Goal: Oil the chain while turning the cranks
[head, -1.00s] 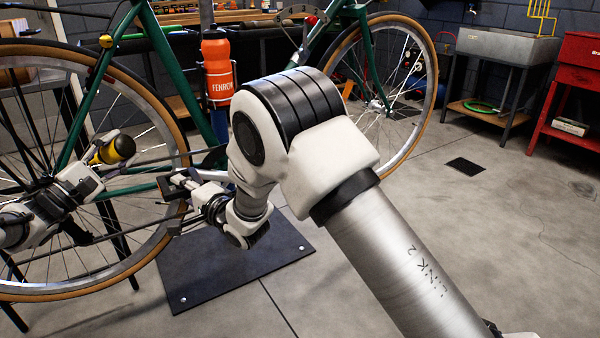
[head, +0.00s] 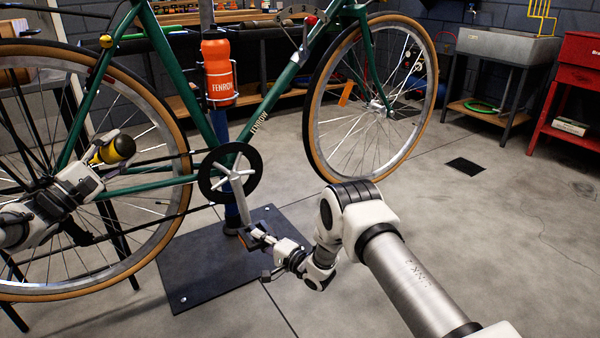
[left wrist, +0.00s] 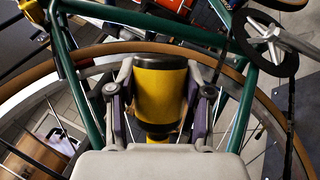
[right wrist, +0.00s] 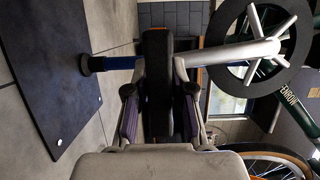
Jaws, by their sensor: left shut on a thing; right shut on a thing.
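The green bike's chain (head: 160,159) runs from the chainring (head: 204,188) back toward the rear wheel. The crank arm (head: 243,207) points down to the pedal (head: 251,237). My right gripper (head: 262,240) is shut on the black pedal, which shows between its fingers in the right wrist view (right wrist: 157,85). My left gripper (head: 97,168) is shut on a yellow oil bottle (head: 112,151) with black ends, tilted beside the rear wheel near the chain. The bottle fills the left wrist view's middle (left wrist: 160,92). I cannot tell whether its tip touches the chain.
The bike's rear wheel (head: 165,100) is at left, its front wheel (head: 317,120) further right. A dark floor plate (head: 205,275) lies below. An orange water bottle (head: 217,70) is on the frame. A red bench (head: 580,80) and grey sink (head: 505,45) stand back right.

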